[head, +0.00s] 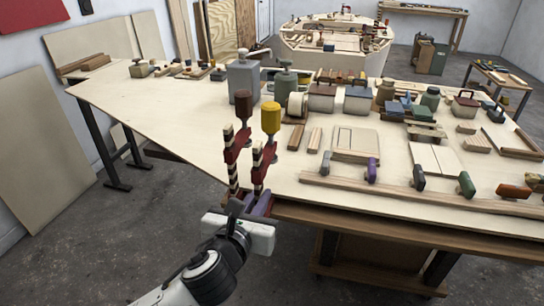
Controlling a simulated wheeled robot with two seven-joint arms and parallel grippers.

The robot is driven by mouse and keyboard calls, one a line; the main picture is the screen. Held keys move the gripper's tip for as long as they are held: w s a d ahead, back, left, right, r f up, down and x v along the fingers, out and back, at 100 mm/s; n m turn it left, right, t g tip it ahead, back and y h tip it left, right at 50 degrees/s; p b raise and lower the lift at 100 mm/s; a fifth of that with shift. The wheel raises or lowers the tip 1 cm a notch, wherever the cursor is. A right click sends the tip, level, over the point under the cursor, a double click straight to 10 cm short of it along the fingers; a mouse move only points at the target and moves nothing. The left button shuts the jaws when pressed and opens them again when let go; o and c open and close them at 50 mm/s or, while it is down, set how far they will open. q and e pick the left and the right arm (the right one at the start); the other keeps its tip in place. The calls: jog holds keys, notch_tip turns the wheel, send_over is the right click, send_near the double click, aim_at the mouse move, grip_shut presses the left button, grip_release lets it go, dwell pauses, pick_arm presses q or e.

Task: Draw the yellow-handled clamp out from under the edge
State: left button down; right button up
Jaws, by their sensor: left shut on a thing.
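The yellow-handled clamp (270,118) stands upright at the table's front edge. It has a yellow handle on top, a dark red arm and a black-and-white striped bar. A similar clamp with a brown handle (243,105) stands close beside it on the left. My left gripper (254,206) is at the lower end of the yellow-handled clamp, just in front of the edge, and is shut on it. The gripper's body hides part of the clamps' lower ends. I cannot tell whether the clamp's lower jaw touches the underside. My right gripper is not in view.
The plywood table (185,125) has bare room left of the clamps. A grey canister (243,78), a green canister (285,84) and small boxes stand behind them. A long wooden strip (400,198) with several smaller clamps lies along the front edge to the right.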

pick_arm(q)
jog(key=shift+s+r, duration=0.1)
jog(key=shift+r, duration=0.1)
jog(key=shift+s+a+p, duration=0.25)
jog(key=shift+s+p, duration=0.2)
jog(key=shift+s, duration=0.3)
jog(key=shift+s+a+p, duration=0.25)
jog(key=shift+s+p, duration=0.2)
jog(key=shift+s, duration=0.3)
jog(key=shift+s+a+p, duration=0.25)
jog(key=shift+s+p, duration=0.2)
jog(key=shift+s, duration=0.3)
jog(key=shift+p, duration=0.35)
